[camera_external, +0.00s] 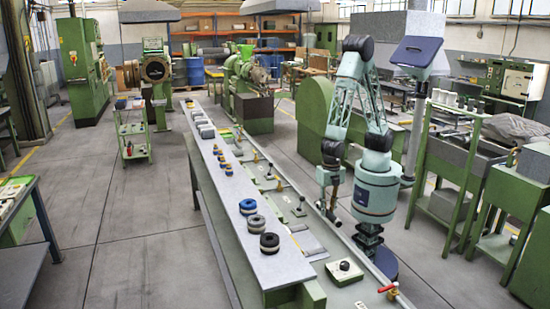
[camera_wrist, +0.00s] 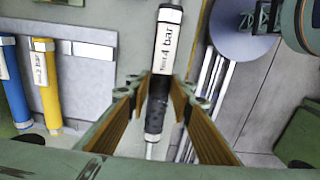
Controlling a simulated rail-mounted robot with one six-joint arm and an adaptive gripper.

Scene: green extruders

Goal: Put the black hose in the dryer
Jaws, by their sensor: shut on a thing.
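In the wrist view the black hose (camera_wrist: 163,65) is a straight black tube with a white label reading "4 bar". It stands between the two brown-padded fingers of my gripper (camera_wrist: 158,103), which are shut on it. Its lower end shows below the fingertips. In the external view my gripper (camera_external: 328,190) hangs beside my column, above the green rail bench; the hose there is too small to make out clearly. I cannot tell which thing is the dryer.
In the external view the long grey bench top (camera_external: 225,175) carries coils, including a black one (camera_external: 269,243). A red-handled valve (camera_external: 388,288) sits at the front.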

